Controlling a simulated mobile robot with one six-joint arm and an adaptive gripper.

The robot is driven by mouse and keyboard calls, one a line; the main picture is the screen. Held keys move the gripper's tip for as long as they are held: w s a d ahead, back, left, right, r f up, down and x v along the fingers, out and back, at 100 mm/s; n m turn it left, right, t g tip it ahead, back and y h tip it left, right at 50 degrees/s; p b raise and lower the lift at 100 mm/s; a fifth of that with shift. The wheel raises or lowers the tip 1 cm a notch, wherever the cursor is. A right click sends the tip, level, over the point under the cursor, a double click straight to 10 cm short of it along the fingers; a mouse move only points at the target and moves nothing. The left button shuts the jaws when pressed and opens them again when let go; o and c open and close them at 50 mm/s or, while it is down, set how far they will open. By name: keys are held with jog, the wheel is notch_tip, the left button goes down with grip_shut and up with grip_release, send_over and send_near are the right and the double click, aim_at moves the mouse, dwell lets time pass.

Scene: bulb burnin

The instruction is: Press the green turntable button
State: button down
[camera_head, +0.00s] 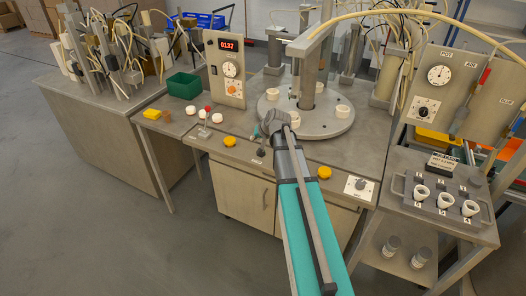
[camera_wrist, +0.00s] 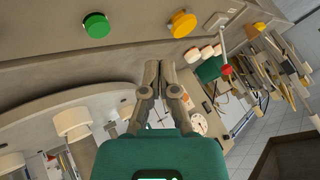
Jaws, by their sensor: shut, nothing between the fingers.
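The green button (camera_wrist: 96,25) is a round domed cap on the grey bench front, at the upper left of the wrist view. In the head view it is not seen; my arm covers part of that bench front. My gripper (camera_wrist: 158,66) is shut with nothing between its fingers. Its fingertips show apart from the green button, below and to the right of it in the wrist view. The round grey turntable (camera_head: 335,126) carries white sockets and stands behind my arm; its edge also shows in the wrist view (camera_wrist: 72,105).
A yellow button (camera_wrist: 183,23) sits beside the green one; yellow buttons (camera_head: 228,141) (camera_head: 324,172) show in the head view. A red-tipped lever (camera_head: 207,110), white caps (camera_head: 217,118) and a green bin (camera_head: 183,86) stand left.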

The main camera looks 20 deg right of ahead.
jog(key=shift+m+t, duration=0.5)
jog(key=shift+t, duration=0.2)
jog(key=d, duration=0.1)
jog(key=w+d+r, duration=0.1)
jog(key=d, duration=0.1)
jog(key=w+d, duration=0.1)
jog(key=shift+w+d+r, duration=0.2)
jog(key=shift+r, duration=0.05)
jog(key=shift+f, duration=0.25)
notch_tip(320, 180, down, 8)
jog(key=b, duration=0.8)
jog(key=shift+f+b, duration=0.15)
jog(key=shift+b, duration=0.15)
jog(key=shift+f, duration=0.1)
dwell(0.5)
jog(key=shift+f+b, duration=0.35)
jog(key=shift+b, duration=0.1)
